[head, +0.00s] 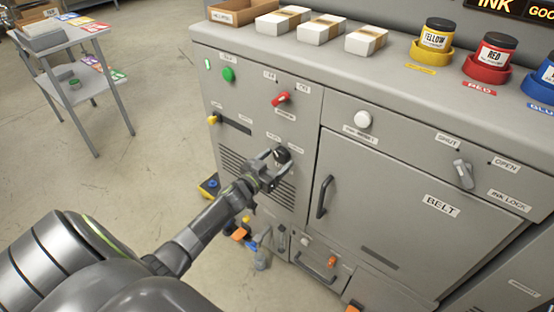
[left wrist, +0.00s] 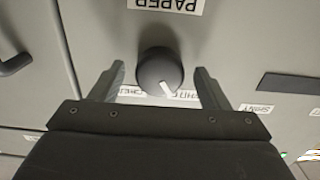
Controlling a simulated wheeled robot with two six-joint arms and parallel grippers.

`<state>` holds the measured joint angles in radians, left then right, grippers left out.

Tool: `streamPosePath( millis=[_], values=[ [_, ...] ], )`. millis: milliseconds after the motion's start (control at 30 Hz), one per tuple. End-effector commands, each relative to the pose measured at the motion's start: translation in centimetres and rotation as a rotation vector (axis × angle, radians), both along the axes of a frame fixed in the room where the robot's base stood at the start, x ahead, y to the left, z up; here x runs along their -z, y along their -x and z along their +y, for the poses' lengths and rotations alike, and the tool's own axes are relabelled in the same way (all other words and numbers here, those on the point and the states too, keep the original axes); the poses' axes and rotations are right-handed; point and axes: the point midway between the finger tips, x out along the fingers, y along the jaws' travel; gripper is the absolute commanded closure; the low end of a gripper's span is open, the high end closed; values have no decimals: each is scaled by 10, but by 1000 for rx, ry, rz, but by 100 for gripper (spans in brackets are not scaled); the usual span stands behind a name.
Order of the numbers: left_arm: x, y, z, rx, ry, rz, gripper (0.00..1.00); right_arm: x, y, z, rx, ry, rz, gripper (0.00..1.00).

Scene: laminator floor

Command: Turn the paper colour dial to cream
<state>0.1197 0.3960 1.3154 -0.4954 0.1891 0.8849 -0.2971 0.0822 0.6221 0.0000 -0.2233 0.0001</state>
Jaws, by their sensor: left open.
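The paper colour dial (head: 281,155) is a round black knob on the grey machine front. In the left wrist view the dial (left wrist: 160,68) has a white pointer mark. The pointer slants to the lower right, toward the label reading WHITE (left wrist: 182,95). The other label, partly hidden at lower left, seems to read CREAM (left wrist: 130,91). My left gripper (head: 270,164) is open at the dial, with one finger on each side and gaps visible in the wrist view (left wrist: 159,72). My right gripper is out of view.
A red selector (head: 281,98), a green button (head: 228,74) and a yellow knob (head: 214,118) sit above the dial. The BELT door's handle (head: 324,196) is to its right. Coloured fittings (head: 250,242) lie below.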

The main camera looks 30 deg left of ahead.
Motion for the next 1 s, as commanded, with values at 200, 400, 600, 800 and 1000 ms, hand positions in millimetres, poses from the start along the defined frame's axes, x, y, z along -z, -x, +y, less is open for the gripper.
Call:
streamPosePath(
  millis=[200, 400, 600, 800, 1000],
  values=[
    [0, -7, -1, 0, 0, 0, 30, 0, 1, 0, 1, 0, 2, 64],
    [0, -7, -1, 0, 0, 0, 32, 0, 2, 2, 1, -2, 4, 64],
    [0, -7, -1, 0, 0, 0, 58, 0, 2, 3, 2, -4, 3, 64],
    [0, -7, -1, 0, -1, 0, 74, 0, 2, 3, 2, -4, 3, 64],
    [0, -6, 0, 0, -30, -2, 74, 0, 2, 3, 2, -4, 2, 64]
  ],
)
